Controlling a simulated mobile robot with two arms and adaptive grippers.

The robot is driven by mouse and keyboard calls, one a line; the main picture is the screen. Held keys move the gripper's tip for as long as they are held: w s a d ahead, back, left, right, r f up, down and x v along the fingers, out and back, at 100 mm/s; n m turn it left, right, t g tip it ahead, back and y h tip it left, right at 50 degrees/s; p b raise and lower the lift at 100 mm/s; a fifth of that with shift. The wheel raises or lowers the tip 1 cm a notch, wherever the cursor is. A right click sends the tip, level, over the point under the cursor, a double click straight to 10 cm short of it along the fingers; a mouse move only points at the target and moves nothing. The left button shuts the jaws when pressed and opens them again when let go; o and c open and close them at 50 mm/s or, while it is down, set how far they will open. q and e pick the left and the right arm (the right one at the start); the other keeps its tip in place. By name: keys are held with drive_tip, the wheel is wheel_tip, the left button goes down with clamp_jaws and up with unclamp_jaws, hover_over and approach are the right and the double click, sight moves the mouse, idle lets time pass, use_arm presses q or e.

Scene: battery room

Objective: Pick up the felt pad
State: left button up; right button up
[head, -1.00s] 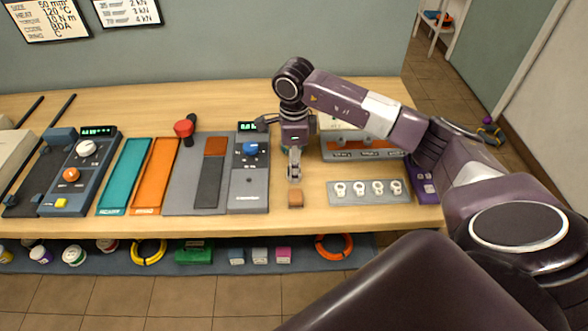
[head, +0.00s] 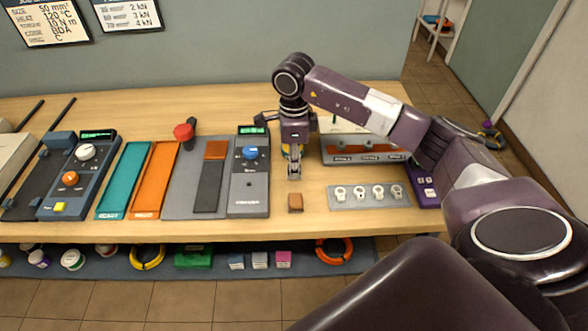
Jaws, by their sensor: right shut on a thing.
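My right gripper (head: 294,174) points down over the front part of the wooden bench, left of the grey plate with rings. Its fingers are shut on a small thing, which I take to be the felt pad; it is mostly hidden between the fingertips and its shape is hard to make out. A small brown block (head: 295,202) lies on the bench just in front of the fingertips, with a narrow gap between them in the picture. My left gripper is not in view.
A grey press unit (head: 249,190) with a blue knob stands left of the gripper. A grey plate (head: 345,205) with several rings lies to the right, with a purple device (head: 427,192) beyond. The bench (head: 310,224) is clear around the brown block.

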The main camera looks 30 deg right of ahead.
wheel_tip(320, 180, up, 18)
drive_tip(key=shift+b, duration=0.3)
drive_tip(key=shift+r, duration=0.1)
drive_tip(key=shift+o, duration=0.8)
clamp_jaws()
